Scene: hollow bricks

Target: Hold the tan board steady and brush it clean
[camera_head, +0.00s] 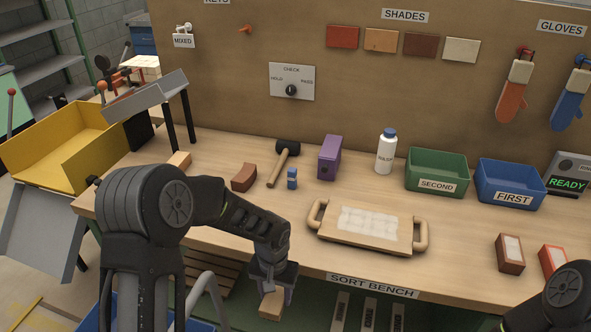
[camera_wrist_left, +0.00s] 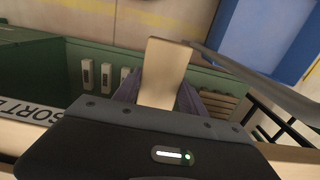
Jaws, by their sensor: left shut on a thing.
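The tan board (camera_head: 323,238) lies flat on the bench in the head view, with a handle at each end and pale, whitish patches over its middle. My left gripper (camera_head: 277,293) hangs in front of the bench's front edge, left of the board and apart from it. It is shut on a tan block (camera_head: 270,306), which also shows between the fingers in the left wrist view (camera_wrist_left: 164,72). I cannot make out a brush. My right gripper is out of view; only part of that arm shows at lower right.
On the bench stand a mallet (camera_head: 280,165), a purple box (camera_head: 329,158), a white bottle (camera_head: 386,153), a green bin (camera_head: 436,185) and a blue bin (camera_head: 511,198). Two bricks (camera_head: 510,252) (camera_head: 553,261) lie right of the board. A yellow bin (camera_head: 60,150) is at left.

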